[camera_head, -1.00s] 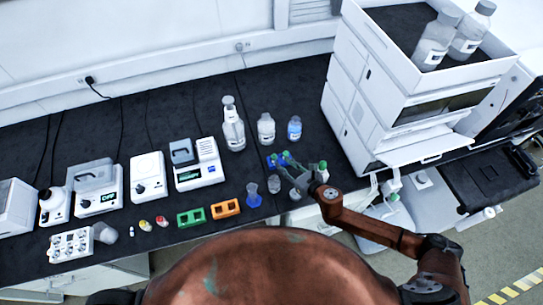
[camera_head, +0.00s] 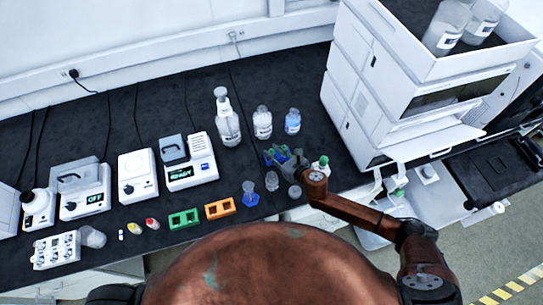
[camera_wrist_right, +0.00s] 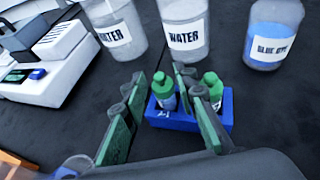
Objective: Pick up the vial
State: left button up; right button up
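In the right wrist view a blue rack (camera_wrist_right: 178,121) holds two upright vials with green caps and white labels. The left vial (camera_wrist_right: 164,93) shows in the gap between my fingers. The right vial (camera_wrist_right: 213,88) is beside my right-hand finger and partly hidden by it. My right gripper (camera_wrist_right: 160,77) is open, with green pads on its two fingers. In the head view my right gripper (camera_head: 279,158) is over the blue rack (camera_head: 267,158) and hides much of it. I cannot tell whether a finger touches a vial. My left gripper is not in view.
Two water bottles (camera_wrist_right: 186,28) and a blue dye bottle (camera_wrist_right: 273,32) stand behind the rack. The white instrument stack (camera_head: 385,95) stands to the right.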

jog(key=shift+x, duration=0.8)
jog(key=shift+s+d, duration=0.1)
jog(key=shift+c, duration=0.3)
grip_shut()
